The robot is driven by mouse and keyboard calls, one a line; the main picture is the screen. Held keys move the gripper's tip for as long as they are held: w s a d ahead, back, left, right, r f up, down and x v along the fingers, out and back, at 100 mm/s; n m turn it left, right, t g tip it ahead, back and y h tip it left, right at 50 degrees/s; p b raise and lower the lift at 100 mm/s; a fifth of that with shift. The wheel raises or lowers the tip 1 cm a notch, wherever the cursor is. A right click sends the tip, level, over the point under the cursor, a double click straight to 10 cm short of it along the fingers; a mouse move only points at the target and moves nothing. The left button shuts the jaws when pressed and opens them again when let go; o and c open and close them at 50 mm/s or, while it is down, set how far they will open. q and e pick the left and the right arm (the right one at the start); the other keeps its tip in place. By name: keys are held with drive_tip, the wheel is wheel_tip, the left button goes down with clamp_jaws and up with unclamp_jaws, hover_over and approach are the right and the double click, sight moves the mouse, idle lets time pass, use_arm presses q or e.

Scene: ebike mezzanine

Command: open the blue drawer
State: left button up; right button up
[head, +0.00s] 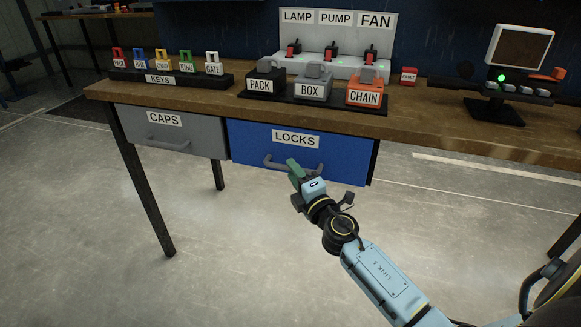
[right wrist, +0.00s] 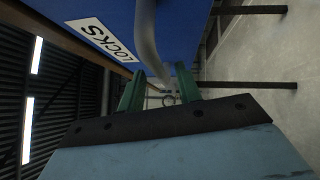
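The blue drawer (head: 345,160), labelled LOCKS, sits under the bench's front edge and looks shut. Its grey handle (head: 272,163) is a bowed bar low on the front. My right gripper (head: 294,170) is at the right part of this handle. In the right wrist view, the handle (right wrist: 147,35) runs between the two green fingers of the right gripper (right wrist: 160,92). The fingers stand apart, with small gaps to the bar, so the gripper looks open around it. The blue front also shows in that view (right wrist: 183,25). My left gripper is not in view.
A grey CAPS drawer (head: 170,137) is left of the blue one. The wooden bench top (head: 440,123) carries a key rack (head: 165,78), PACK, BOX and CHAIN padlocks (head: 312,85), a switch panel (head: 335,62) and a monitor stand (head: 495,110). The floor in front is clear.

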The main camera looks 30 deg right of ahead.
drive_tip(key=shift+w+r, duration=0.15)
drive_tip(key=shift+w, duration=1.05)
drive_tip(key=shift+c, duration=0.4)
clamp_jaws()
